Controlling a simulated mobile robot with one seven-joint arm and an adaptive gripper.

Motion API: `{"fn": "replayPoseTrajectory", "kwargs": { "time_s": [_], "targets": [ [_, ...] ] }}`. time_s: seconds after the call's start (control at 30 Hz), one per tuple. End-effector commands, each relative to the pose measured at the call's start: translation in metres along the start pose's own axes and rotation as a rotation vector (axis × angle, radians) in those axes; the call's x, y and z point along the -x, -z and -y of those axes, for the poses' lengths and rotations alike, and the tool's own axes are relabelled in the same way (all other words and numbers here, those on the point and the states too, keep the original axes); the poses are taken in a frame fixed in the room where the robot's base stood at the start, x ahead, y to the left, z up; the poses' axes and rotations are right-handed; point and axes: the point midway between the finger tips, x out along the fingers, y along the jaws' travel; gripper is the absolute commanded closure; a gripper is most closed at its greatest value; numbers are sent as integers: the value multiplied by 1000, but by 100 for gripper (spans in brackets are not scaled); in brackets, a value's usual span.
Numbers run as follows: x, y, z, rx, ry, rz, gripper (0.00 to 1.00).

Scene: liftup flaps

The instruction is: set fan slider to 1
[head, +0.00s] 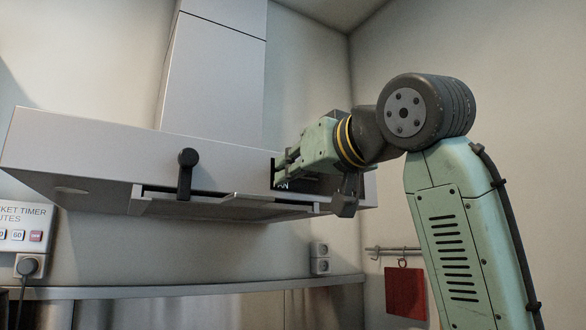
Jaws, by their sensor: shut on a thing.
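A grey range hood (80,150) hangs on the wall. On its front at the right is a dark control panel (272,174), with the letters "AN" showing at its lower edge. My gripper (283,174) reaches it from the right, with its fingertips at the panel, and is shut on the fan slider there. The slider's knob and its scale are hidden behind the gripper, so its setting cannot be read.
A black lever (186,172) sticks out from the hood's front, left of the panel. Flaps (262,201) show at the hood's underside.

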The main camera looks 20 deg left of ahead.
Motion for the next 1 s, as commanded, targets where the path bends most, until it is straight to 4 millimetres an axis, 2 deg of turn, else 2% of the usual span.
{"fn": "replayPoseTrajectory", "kwargs": {
  "time_s": [0.4, 0.63, 0.87, 0.9, 1.0],
  "targets": [
    [0, 0, 0, 0, 0, 0, 100],
    [0, 0, -21, -1, 0, -1, 100],
    [0, 1, -22, 1, 0, -1, 100],
    [0, 1, -22, 1, 0, -2, 88],
    [0, 1, -22, 1, 0, -1, 81]
  ]
}}
